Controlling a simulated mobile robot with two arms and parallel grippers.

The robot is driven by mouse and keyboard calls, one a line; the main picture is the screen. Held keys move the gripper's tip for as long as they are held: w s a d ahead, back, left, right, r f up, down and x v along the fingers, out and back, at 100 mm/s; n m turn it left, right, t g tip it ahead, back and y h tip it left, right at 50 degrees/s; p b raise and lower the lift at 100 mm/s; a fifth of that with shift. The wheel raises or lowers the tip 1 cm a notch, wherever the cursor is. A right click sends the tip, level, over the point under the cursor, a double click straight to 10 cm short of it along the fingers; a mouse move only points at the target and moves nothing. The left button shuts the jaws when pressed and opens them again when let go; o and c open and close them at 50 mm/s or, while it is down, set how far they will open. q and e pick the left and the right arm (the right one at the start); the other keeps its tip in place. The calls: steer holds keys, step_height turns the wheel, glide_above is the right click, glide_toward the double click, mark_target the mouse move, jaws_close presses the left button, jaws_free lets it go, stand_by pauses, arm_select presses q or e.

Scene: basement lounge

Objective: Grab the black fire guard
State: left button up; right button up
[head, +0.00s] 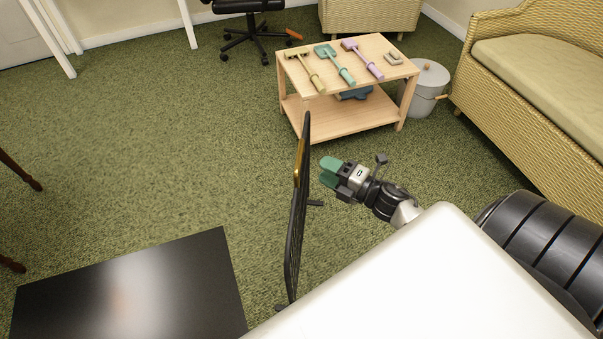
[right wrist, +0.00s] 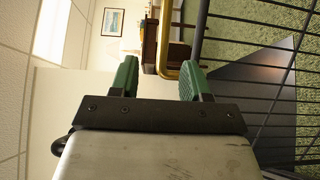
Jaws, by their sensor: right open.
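The black fire guard (head: 297,215) stands upright on the carpet, seen nearly edge-on in the head view, with small feet at its base. Its brass handle (head: 297,165) is on its upper part. My right gripper (head: 328,171) is open and empty, just right of the guard at about handle height, with green fingers pointing at it. In the right wrist view, the guard's bars (right wrist: 250,22) fill the right side. The handle (right wrist: 166,71) shows just beyond the open fingers (right wrist: 156,76), nearer the right finger. My left gripper is not in view.
A low wooden table (head: 345,117) with toy garden tools stands behind the guard. A grey lidded bin (head: 428,90) and a wicker sofa (head: 520,95) are at right. A dark glossy slab (head: 190,285) lies at lower left. Open carpet (head: 180,150) lies left of the guard.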

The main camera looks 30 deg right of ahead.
mark_target(299, 154)
steer(key=x, duration=0.3)
steer(key=shift+w+a, duration=0.1)
steer(key=shift+w, duration=0.4)
steer(key=x, duration=0.3)
steer(key=b+x, duration=0.1)
steer(key=x, duration=0.1)
steer(key=shift+w+d+f, duration=0.1)
steer(key=shift+d+f, duration=0.1)
steer(key=shift+f, duration=0.1)
steer(key=shift+c, duration=0.5)
jaws_close()
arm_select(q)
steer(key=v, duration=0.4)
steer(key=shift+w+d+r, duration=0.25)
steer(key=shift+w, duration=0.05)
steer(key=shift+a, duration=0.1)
arm_select(e)
steer(key=shift+r, duration=0.2)
